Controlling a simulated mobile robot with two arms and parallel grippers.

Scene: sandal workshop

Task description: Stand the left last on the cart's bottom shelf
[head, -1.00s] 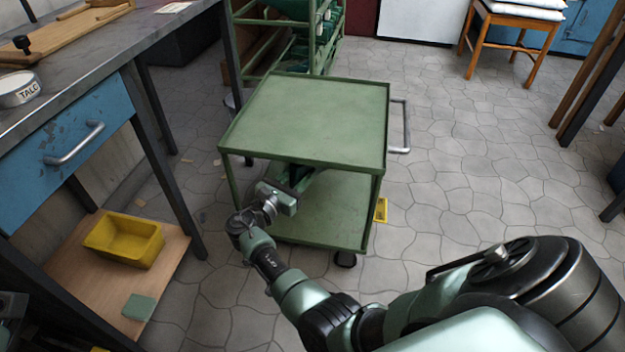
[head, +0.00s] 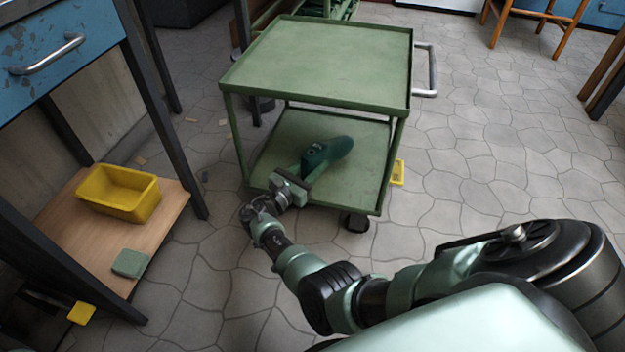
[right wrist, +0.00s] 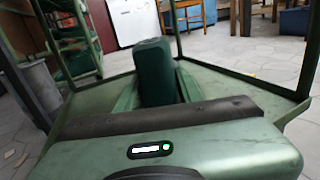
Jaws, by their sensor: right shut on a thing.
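The dark green last (head: 326,152) is at the cart's bottom shelf (head: 343,182), toe pointing to the back right. My right gripper (head: 297,184) reaches in over the shelf's front edge and is shut on the last's near end. In the right wrist view the last (right wrist: 154,72) rises beyond the gripper's dark edge, over the green shelf (right wrist: 235,88). Whether its sole touches the shelf I cannot tell. The cart's top shelf (head: 325,62) is bare. My left gripper does not show.
The workbench with a blue drawer (head: 60,45) stands left of the cart. Its low wooden shelf holds a yellow bin (head: 119,193) and a green block (head: 131,263). A yellow tag (head: 398,172) shows beside the cart. The tiled floor on the right is open.

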